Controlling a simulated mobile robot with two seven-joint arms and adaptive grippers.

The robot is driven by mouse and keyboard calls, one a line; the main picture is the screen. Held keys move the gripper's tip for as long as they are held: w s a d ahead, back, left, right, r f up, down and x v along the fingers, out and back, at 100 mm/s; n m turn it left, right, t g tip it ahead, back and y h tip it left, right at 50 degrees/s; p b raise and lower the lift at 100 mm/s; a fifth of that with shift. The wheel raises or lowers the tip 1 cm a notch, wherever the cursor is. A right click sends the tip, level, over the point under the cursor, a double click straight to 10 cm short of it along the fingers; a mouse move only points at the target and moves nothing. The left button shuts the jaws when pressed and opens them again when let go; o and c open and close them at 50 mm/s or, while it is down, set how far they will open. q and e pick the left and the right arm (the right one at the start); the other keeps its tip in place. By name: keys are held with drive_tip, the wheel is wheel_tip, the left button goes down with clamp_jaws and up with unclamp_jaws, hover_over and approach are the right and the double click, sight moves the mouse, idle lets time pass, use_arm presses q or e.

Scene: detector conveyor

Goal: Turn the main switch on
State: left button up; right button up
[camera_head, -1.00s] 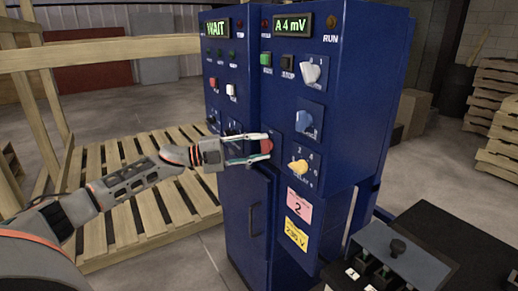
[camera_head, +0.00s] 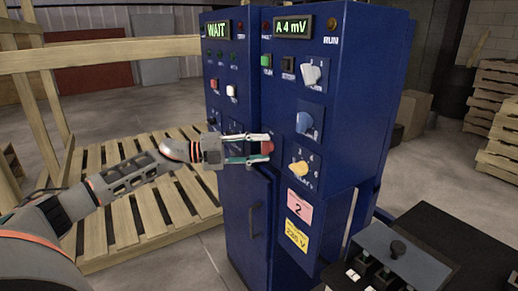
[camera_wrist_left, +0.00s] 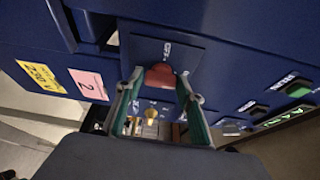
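The main switch, a red knob (camera_head: 267,147), is on the blue cabinet's front; it also shows in the left wrist view (camera_wrist_left: 160,76), on a dark plate with small lettering. My left gripper (camera_head: 260,149) reaches it from the left, with its fingers on either side of the knob. In the left wrist view the fingertips (camera_wrist_left: 160,82) flank the knob, with what look like narrow gaps, so the gripper seems open around it. The knob's exact setting is hard to read. My right gripper is not in view.
The blue cabinet (camera_head: 337,120) carries a white knob (camera_head: 311,74), a blue knob (camera_head: 305,122) and a yellow knob (camera_head: 299,168) near the red one. Its displays read WAIT (camera_head: 217,31) and A 4 mV (camera_head: 293,28). A wooden pallet (camera_head: 150,205) lies at the left.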

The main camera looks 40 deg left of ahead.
use_arm(q)
drive_tip(key=shift+o, duration=0.6)
drive_tip(key=shift+a, duration=0.1)
drive_tip(key=v, duration=1.1)
drive_tip(key=shift+s+a, duration=0.25)
drive_tip(key=shift+s, duration=0.05)
drive_tip(key=shift+r, duration=0.1)
